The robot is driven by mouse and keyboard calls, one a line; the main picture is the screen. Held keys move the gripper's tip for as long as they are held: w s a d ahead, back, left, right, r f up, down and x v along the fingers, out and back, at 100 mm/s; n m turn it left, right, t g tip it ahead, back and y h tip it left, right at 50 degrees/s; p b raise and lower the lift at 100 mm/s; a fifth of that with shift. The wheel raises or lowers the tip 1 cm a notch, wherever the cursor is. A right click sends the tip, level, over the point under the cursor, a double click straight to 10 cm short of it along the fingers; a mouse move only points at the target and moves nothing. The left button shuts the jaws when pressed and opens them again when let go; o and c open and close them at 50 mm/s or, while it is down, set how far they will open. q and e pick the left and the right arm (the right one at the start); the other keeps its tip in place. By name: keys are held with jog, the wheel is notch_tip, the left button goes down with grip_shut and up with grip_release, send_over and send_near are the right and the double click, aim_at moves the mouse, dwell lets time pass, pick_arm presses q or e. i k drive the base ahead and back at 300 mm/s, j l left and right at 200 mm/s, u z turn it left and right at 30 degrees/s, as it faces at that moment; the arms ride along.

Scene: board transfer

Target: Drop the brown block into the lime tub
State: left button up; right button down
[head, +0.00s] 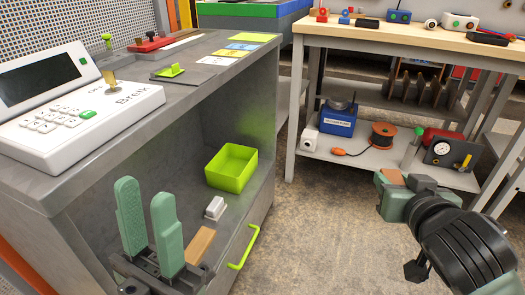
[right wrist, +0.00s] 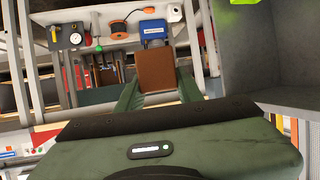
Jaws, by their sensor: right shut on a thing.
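The brown block (right wrist: 155,71) is held between the two green fingers of my right gripper (right wrist: 158,88) in the right wrist view. In the head view the top of the block (head: 392,177) shows at the tip of my right gripper (head: 391,190), at the right, over the floor. The lime tub (head: 231,168) stands inside the grey bench's open shelf, well left of my right gripper; its inside looks empty. My left gripper (head: 146,195) is at the lower left, in front of the bench, its fingers apart with nothing between them.
A white block (head: 215,208) and a tan wooden piece (head: 200,245) lie on the shelf in front of the tub. A lime handle (head: 244,248) is on the shelf's front edge. A wooden-topped workbench (head: 400,33) stands behind, with bare floor (head: 320,225) between.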

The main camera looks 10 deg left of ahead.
aim_at(237, 174)
jog(key=i+l+u, duration=0.1)
jog(key=i+l, duration=0.45)
jog(key=l, duration=0.15)
jog(key=i+l+u, duration=0.15)
jog(key=i+l, duration=0.15)
jog(key=i+l+u, duration=0.1)
jog(key=i+l, duration=0.15)
jog(key=l, duration=0.2)
jog(key=i+l+u, duration=0.1)
jog(key=l, duration=0.3)
jog(key=i+j+u, duration=0.1)
jog(key=u, duration=0.85)
jog(key=i+u, duration=0.15)
jog(key=u, duration=0.35)
jog(key=i+j, duration=0.2)
jog(key=i, duration=0.05)
